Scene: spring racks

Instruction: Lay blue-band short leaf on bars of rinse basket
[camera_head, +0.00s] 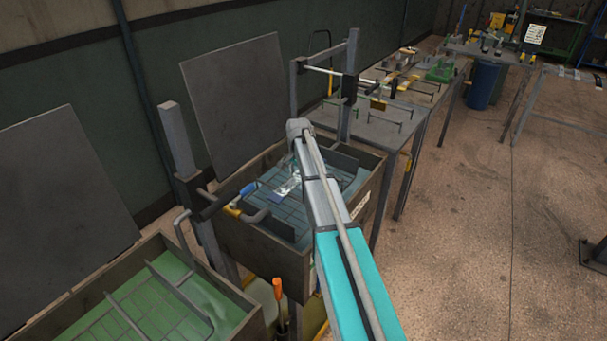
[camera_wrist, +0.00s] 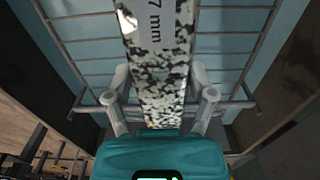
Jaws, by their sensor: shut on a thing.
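A flat leaf (camera_wrist: 162,50) with a speckled black-and-white surface and a label reading "7 mm" runs lengthwise between the fingers of my gripper (camera_wrist: 160,88) in the wrist view. My gripper is shut on it. No blue band shows on the visible part. In the head view a pale part of the leaf (camera_head: 289,186) shows beside my arm, over the blue basin; my gripper is mostly hidden there. The rinse basket's bars (camera_wrist: 85,60) lie below the leaf in the wrist view, and its grid (camera_head: 290,225) shows in the head view. I cannot tell whether leaf and bars touch.
The basin's dark wall (camera_head: 265,257) surrounds the basket closely. A green-filled basin (camera_head: 150,310) stands at the front left. Tables with racks (camera_head: 385,130) stand behind; floor at right is open.

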